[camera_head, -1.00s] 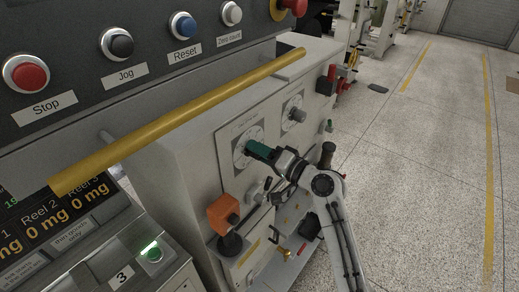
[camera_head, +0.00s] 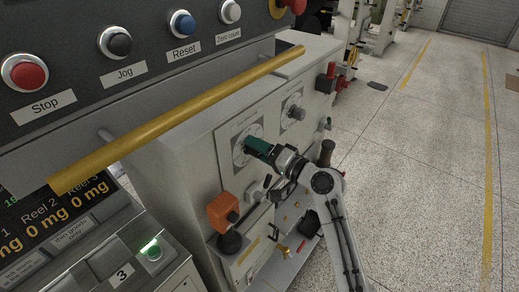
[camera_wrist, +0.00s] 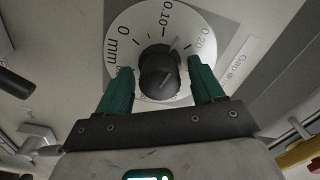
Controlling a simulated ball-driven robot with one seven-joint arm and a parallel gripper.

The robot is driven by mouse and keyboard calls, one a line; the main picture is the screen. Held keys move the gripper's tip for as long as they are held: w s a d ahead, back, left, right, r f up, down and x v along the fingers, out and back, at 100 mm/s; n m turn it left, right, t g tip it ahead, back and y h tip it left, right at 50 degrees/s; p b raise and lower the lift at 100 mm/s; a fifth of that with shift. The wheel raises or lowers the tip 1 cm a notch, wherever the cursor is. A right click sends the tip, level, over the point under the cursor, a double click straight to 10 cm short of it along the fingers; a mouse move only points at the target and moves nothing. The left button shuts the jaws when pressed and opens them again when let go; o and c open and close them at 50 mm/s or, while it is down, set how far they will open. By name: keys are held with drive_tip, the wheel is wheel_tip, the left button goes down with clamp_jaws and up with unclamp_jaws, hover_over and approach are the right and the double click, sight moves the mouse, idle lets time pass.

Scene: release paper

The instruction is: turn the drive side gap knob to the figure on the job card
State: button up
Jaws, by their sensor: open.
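A dark round gap knob (camera_wrist: 158,72) sits on a white dial (camera_wrist: 125,57) marked 0 mm, 0.10 and 0.20 in the wrist view. My gripper (camera_wrist: 160,80) is open, with one green finger on each side of the knob. I cannot tell whether either finger touches it. A mark on the dial face shows just above the knob, between 0.10 and 0.20. In the head view my gripper (camera_head: 257,146) is at the nearer dial (camera_head: 239,153) and hides its knob. The label beside the dial reads "Gap" and is partly unreadable. No job card is recognisable.
A second knob and dial (camera_head: 293,112) are further along the same panel. A yellow rail (camera_head: 180,122) crosses above the panel. Open floor (camera_head: 420,170) lies to the right.

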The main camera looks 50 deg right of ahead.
drive_tip(key=s+b, duration=0.3)
drive_tip(key=s, duration=0.7)
drive_tip(key=shift+s+d, duration=0.15)
drive_tip(key=shift+s, duration=0.25)
drive_tip(key=s+a+f+n+g+y, duration=0.35)
drive_tip(key=a+f+n+g, duration=0.35)
drive_tip(key=a+f+g, duration=0.75)
drive_tip(key=s+f+n+g+h, duration=0.1)
drive_tip(key=s+f+n+h, duration=0.1)
drive_tip(key=s, duration=0.4)
drive_tip(key=s+a+f+n+g+h, duration=0.1)
drive_tip(key=s+f+n+h, duration=0.1)
drive_tip(key=s+f, duration=0.3)
drive_tip(key=shift+s+f+n, duration=0.3)
drive_tip(key=shift+s+n, duration=0.2)
drive_tip(key=shift+s, duration=0.45)
drive_tip(key=shift+a+g, duration=0.1)
drive_tip(key=shift+g, duration=0.15)
